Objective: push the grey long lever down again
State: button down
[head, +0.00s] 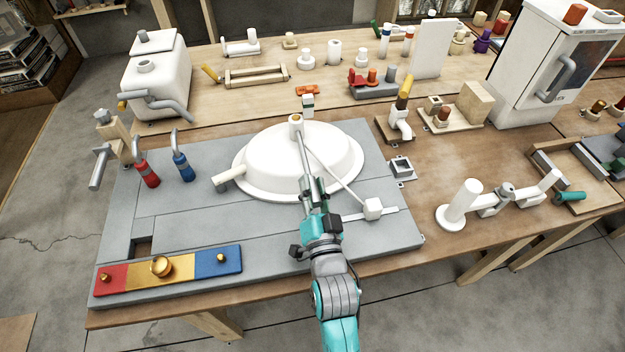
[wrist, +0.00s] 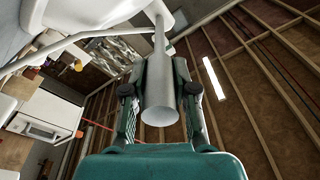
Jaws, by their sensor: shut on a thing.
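The grey long lever (head: 303,147) runs from a small post (head: 296,124) at the back of the white basin-like dome down toward my gripper. My gripper (head: 309,183) is over the front of the dome (head: 262,160) and is shut on the lever's near end. In the wrist view, the lever (wrist: 160,100) lies between the two fingers of my gripper (wrist: 160,85), with its round end facing the camera. My gripper hides part of the lever's near end in the head view.
A thin rod with a white block (head: 373,208) lies just right of my gripper. Red (head: 147,174) and blue (head: 183,168) handles and another grey lever (head: 99,168) stand at left. A red, yellow and blue panel (head: 195,266) lies front left. The grey board between is clear.

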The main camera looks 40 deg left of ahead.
jog(key=shift+f+t, duration=0.3)
jog(key=shift+f, duration=0.2)
jog(key=c, duration=0.9)
grip_release()
jog(key=shift+r, duration=0.1)
notch_tip(320, 180, up, 10)
jog(key=shift+w+f, duration=0.1)
